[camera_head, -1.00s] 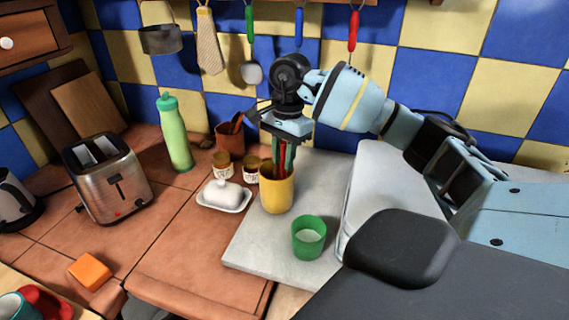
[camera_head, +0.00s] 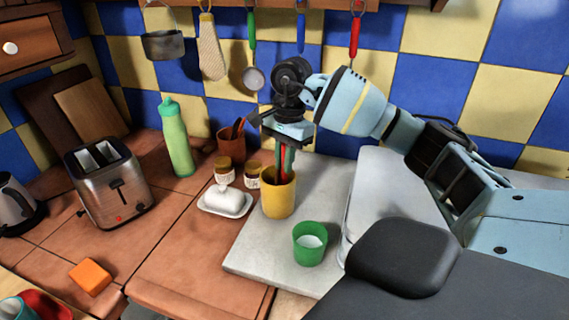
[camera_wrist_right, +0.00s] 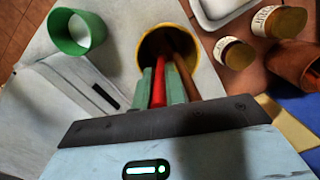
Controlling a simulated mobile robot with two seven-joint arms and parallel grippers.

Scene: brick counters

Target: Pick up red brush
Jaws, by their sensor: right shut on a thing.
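The red brush (camera_head: 284,166) stands in a yellow cup (camera_head: 278,201) on the grey slab. Its red handle also shows in the right wrist view (camera_wrist_right: 158,90), between my right gripper's two green fingers. My right gripper (camera_head: 285,162) points down from above the cup and is shut on the red handle. The brush's lower end is hidden inside the cup. A brown handle (camera_wrist_right: 184,62) stands in the same cup, beside the fingers. My left gripper is not in view.
A green cup (camera_head: 310,244) stands in front of the yellow cup. A white butter dish (camera_head: 226,202) and two small jars (camera_head: 224,170) are close to its left. A brown pot (camera_head: 231,147) stands behind. Utensils hang on the tiled wall, including a red-handled one (camera_head: 354,38).

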